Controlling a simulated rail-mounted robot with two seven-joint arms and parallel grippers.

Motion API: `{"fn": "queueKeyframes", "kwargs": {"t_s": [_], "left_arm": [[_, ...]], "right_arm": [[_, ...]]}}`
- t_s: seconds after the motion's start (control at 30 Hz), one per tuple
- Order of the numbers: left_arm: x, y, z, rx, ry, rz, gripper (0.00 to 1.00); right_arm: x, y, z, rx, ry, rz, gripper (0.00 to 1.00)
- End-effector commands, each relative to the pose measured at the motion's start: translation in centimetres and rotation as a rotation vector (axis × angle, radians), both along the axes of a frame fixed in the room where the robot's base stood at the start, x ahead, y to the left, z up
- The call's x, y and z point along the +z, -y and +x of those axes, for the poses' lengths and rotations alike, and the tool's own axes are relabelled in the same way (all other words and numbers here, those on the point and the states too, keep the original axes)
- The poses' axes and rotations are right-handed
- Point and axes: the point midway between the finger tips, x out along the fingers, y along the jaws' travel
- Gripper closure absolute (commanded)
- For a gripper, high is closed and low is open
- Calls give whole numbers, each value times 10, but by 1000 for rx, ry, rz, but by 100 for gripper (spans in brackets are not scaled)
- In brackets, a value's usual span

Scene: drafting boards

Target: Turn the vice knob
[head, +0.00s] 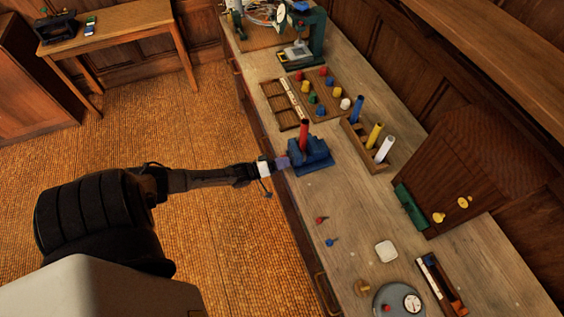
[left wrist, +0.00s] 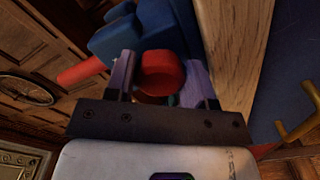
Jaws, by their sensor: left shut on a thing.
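The blue vice (head: 311,158) sits on the bench near its front edge, with a red rod (head: 303,128) upright in it. My left gripper (head: 283,162) reaches in from the left and meets the vice's front side. In the left wrist view, the round red vice knob (left wrist: 161,74) lies between the two fingers of my left gripper (left wrist: 161,82), which is shut on it. The blue vice body (left wrist: 143,28) is just beyond, and the red rod (left wrist: 80,71) sticks out to the left. The knob is hidden in the head view. My right gripper is not in view.
Behind the vice stands a wooden rack (head: 372,158) with blue, yellow and white cylinders. A board of coloured pegs (head: 322,105) lies farther along the wooden bench (head: 345,215). Two small pins, red (head: 320,220) and blue (head: 330,242), lie on the nearer side.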

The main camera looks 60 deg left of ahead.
Motion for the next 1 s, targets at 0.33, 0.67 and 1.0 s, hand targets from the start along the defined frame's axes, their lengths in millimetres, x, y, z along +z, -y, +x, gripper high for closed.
{"fn": "queueKeyframes", "kwargs": {"t_s": [0.33,0.67,1.0], "left_arm": [[0,0,0,0,-2,-13,74],[0,0,0,0,-2,-12,34],[-1,0,0,1,-4,-8,25]], "right_arm": [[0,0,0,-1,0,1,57],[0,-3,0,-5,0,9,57],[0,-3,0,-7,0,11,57]]}}
